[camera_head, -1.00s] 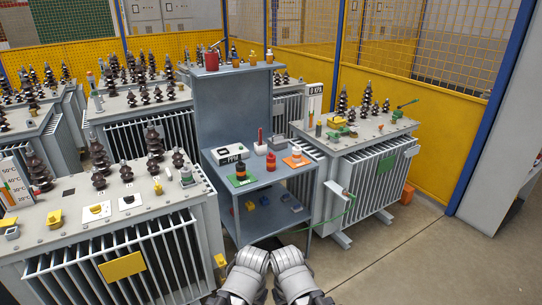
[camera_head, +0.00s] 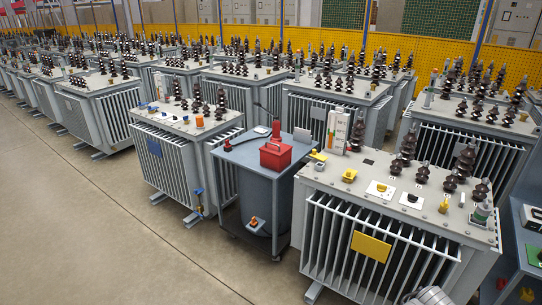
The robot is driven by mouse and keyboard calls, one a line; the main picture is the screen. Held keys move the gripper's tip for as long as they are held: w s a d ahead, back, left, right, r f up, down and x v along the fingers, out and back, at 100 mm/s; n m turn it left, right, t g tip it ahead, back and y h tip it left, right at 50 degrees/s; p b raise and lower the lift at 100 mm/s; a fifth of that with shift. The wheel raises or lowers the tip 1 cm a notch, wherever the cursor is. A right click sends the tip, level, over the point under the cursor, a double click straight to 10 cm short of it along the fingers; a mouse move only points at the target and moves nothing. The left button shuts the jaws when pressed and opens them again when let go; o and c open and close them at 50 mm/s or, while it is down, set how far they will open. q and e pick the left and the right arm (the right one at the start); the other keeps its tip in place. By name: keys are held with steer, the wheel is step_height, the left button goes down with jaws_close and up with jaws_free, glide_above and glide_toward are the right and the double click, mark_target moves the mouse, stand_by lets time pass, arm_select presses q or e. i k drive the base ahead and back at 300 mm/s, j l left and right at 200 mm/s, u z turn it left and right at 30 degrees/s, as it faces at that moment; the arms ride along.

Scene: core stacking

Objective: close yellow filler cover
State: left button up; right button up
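A transformer (camera_head: 325,188) stands in the right half of the view. On its top at the left corner is a small yellow cover (camera_head: 318,155), which looks raised and tilted over a small grey box-like base (camera_head: 320,166). It is too small to be sure of its hinge. Other yellow parts on the same top are a cap (camera_head: 349,175), a knob on a white plate (camera_head: 381,187) and a small fitting (camera_head: 444,205). Only a rounded grey part, probably of my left gripper (camera_head: 430,296), shows at the bottom edge, below this transformer; its fingers are hidden. My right gripper is out of view.
A grey-blue cart (camera_head: 262,200) with a red can (camera_head: 277,154) on it stands left of the transformer. Another transformer (camera_head: 187,150) stands beyond it. A blue-grey workstation (camera_head: 525,240) is at the right edge. Open floor (camera_head: 100,230) lies at the left and front.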

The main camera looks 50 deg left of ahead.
mark_target(317, 156)
steer(key=u, duration=1.2)
steer(key=i+j+z, duration=0.1)
steer(key=i, duration=0.35)
steer(key=i+j+z, duration=0.15)
steer(key=i, duration=0.3)
steer(key=i+j+z, duration=0.1)
steer(key=i+j, duration=0.2)
steer(key=i, duration=0.1)
